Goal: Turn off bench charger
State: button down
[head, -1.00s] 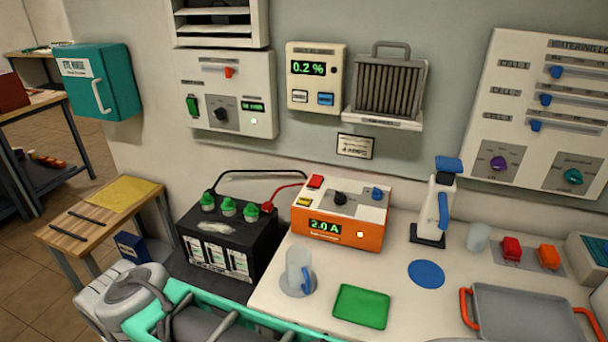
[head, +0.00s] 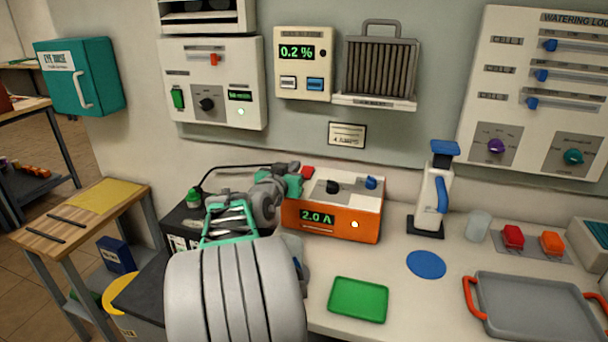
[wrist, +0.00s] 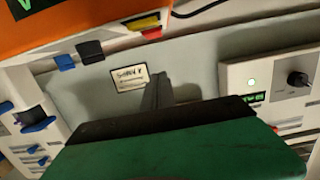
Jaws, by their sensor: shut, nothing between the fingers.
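The orange bench charger (head: 330,222) stands on the bench, its display reading 2.0 A with a small light lit beside it. On its top are a red button (head: 307,172), a black knob (head: 333,187) and a blue knob (head: 371,182). My gripper (head: 293,184) is shut and empty at the charger's left end, close beside the red button; I cannot tell if it touches. My arm hides the yellow button in the head view. In the wrist view the charger (wrist: 75,20) fills the upper left, with its red (wrist: 152,34) and yellow (wrist: 140,23) buttons beyond my shut fingertips (wrist: 158,88).
A black battery (head: 180,222) with green caps and cables stands left, mostly behind my arm. Wall panels (head: 212,80) hang above. A white-and-blue dispenser (head: 436,195), green mat (head: 358,299), blue disc (head: 426,264) and grey tray (head: 530,305) are on the bench to the right.

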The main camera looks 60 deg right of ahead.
jog(key=p, duration=0.2)
send_over(304, 167)
jog(key=s+a, duration=0.2)
jog(key=a, duration=0.1)
jog(key=shift+w+f, duration=0.25)
jog(key=shift+f, duration=0.3)
notch_tip(304, 167, down, 3)
jog(key=shift+w+d+f, duration=0.1)
jog(key=shift+f, duration=0.45)
